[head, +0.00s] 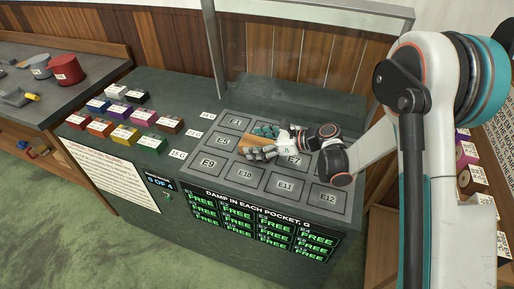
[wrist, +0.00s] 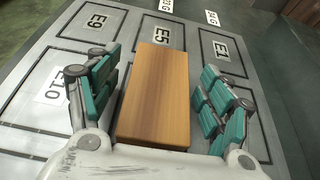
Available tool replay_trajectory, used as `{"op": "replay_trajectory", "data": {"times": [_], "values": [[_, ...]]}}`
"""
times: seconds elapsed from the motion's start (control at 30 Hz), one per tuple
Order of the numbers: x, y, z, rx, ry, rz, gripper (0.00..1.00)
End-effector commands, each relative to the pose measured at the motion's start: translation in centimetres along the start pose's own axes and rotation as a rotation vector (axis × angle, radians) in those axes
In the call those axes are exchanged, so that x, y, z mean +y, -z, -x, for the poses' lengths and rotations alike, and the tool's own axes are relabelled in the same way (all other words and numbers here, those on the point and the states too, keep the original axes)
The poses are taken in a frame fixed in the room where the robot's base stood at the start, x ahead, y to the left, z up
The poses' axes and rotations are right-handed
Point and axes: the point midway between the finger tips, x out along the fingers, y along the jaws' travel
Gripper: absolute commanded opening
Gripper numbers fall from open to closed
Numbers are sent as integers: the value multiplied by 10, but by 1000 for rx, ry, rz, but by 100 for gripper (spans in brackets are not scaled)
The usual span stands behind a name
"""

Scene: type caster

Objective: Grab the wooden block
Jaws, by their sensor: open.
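The wooden block (wrist: 158,95) is a plain orange-brown rectangular block. In the wrist view it lies between the two teal finger pads of my gripper (wrist: 155,92), with a visible gap on both sides. In the head view my gripper (head: 264,142) is low over the grey pocket tray (head: 285,203), and only a sliver of the block (head: 249,144) shows beside the fingers. The gripper is open.
Several coloured boxes (head: 144,117) with labels stand on the counter left of the tray. White number cards (head: 193,132) lie along the tray's left edge. A clear screen frame (head: 300,8) rises behind the tray. A red pot (head: 67,69) stands on the left bench.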

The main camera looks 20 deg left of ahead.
Motion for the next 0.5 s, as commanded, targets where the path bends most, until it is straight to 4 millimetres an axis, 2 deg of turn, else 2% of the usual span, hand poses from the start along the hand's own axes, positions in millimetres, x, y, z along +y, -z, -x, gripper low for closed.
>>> {"op": "replay_trajectory", "data": {"times": [0.07,0.3,0.5], "values": [[0,0,0,0,0,0,73],[0,0,1,0,0,0,21],[0,0,1,0,0,0,21]]}}
